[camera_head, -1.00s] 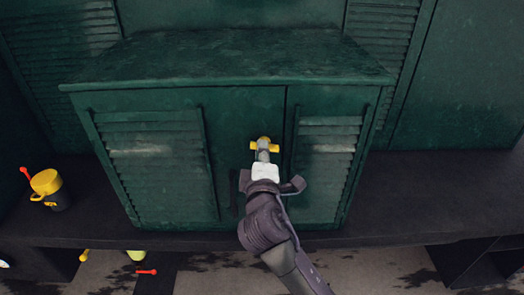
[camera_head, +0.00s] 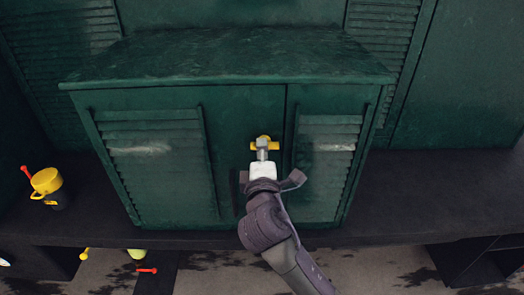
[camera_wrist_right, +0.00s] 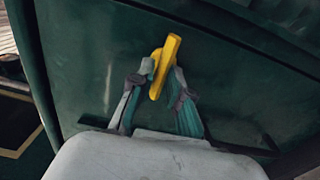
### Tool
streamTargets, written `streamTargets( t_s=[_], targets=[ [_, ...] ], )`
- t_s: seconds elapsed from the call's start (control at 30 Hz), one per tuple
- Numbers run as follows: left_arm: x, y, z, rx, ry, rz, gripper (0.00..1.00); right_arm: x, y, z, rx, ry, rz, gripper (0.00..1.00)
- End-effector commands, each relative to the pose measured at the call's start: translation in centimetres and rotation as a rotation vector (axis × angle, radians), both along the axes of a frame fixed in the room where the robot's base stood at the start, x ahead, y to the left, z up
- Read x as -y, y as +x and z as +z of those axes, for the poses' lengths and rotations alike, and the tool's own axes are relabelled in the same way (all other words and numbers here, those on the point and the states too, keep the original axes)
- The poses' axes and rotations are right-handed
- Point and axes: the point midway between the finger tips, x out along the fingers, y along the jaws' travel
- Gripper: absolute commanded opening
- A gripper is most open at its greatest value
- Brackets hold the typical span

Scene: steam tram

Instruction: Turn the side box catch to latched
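The side box (camera_head: 160,180) is a dark green cabinet with louvred panels. Its catch (camera_head: 274,146) is a small yellow handle on the front, lying roughly level in the head view. In the right wrist view the yellow catch (camera_wrist_right: 165,62) shows as a slanted bar. My right gripper (camera_head: 262,148) reaches up to it from below. In the right wrist view its two fingertips (camera_wrist_right: 163,74) are drawn close together, one on each side of the catch, and seem to grip it. The fingers cover part of the catch's middle in the head view. My left gripper is in neither view.
The box stands on a dark bench (camera_head: 430,195), clear to the right. A yellow mug (camera_head: 46,182) with a red-tipped item beside it is at the far left. Small yellow and red handles (camera_head: 147,270) show below the bench edge.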

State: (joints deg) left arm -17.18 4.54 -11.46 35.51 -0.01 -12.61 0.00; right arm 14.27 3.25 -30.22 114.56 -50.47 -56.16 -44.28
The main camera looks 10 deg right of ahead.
Motion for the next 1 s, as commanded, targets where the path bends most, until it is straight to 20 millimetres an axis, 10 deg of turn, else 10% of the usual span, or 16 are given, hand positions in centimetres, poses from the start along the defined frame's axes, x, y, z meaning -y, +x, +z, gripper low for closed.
streamTargets(
  t_s=[0.47,1.0],
  targets=[
    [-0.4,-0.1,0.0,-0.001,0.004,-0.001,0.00,-0.1,-0.4,-0.1,-0.002,0.004,0.001,0.39],
    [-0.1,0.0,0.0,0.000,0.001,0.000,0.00,-2.1,-10.1,-0.2,-0.003,0.004,0.001,0.39]
  ],
)
